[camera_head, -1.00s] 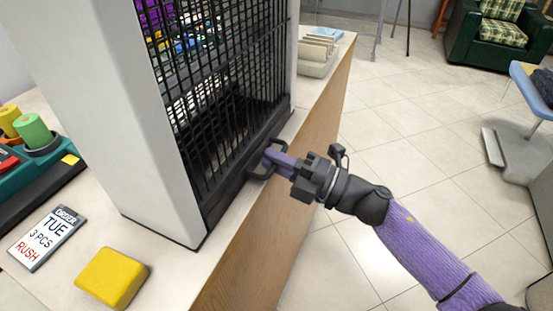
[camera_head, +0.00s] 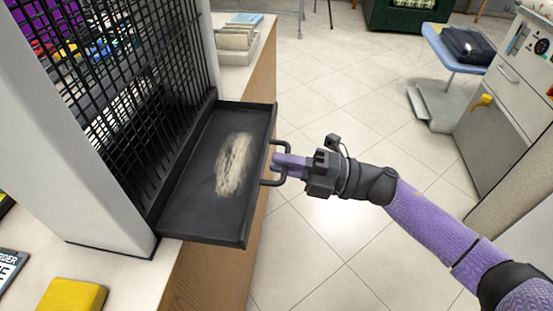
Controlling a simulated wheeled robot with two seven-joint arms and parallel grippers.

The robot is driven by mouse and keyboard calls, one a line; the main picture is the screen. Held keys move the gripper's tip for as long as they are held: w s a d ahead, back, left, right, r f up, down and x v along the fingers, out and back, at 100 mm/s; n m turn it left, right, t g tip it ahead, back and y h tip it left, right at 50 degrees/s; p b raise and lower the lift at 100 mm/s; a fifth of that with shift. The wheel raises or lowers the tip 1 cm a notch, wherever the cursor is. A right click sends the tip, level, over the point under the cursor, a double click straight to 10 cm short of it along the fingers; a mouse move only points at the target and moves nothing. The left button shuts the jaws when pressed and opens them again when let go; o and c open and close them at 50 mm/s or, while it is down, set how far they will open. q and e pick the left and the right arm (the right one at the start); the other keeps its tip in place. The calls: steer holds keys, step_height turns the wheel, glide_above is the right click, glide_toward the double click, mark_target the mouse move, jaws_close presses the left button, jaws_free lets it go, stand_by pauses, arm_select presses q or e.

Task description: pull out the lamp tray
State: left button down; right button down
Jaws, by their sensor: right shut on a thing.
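The lamp tray (camera_head: 200,205) is a flat black drawer at the foot of the white cabinet (camera_head: 75,150) with the black grille (camera_head: 125,90). It sticks well out past the counter edge, with a pale dusty patch (camera_head: 236,163) on its floor. Its black looped handle (camera_head: 265,182) is on the outer wall. My right gripper (camera_head: 283,165), with purple fingers, is shut on this handle. The tray's inner end is at the grille base. My left gripper is not in view.
The wooden counter (camera_head: 205,275) runs under the cabinet. A yellow block (camera_head: 72,297) and a partly cut-off order sign (camera_head: 10,268) lie at the front left. A beige card holder (camera_head: 238,42) stands behind. The tiled floor (camera_head: 330,240) to the right is open.

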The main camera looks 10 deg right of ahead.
steer(key=c, duration=1)
jaws_free()
steer(key=shift+f, duration=0.1)
steer(key=shift+c, duration=0.2)
arm_select(q)
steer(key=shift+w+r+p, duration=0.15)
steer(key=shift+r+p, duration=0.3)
steer(key=shift+p, duration=0.05)
arm_select(e)
steer(key=v, duration=0.9)
steer(key=shift+d, duration=0.35)
steer(key=shift+f, duration=0.15)
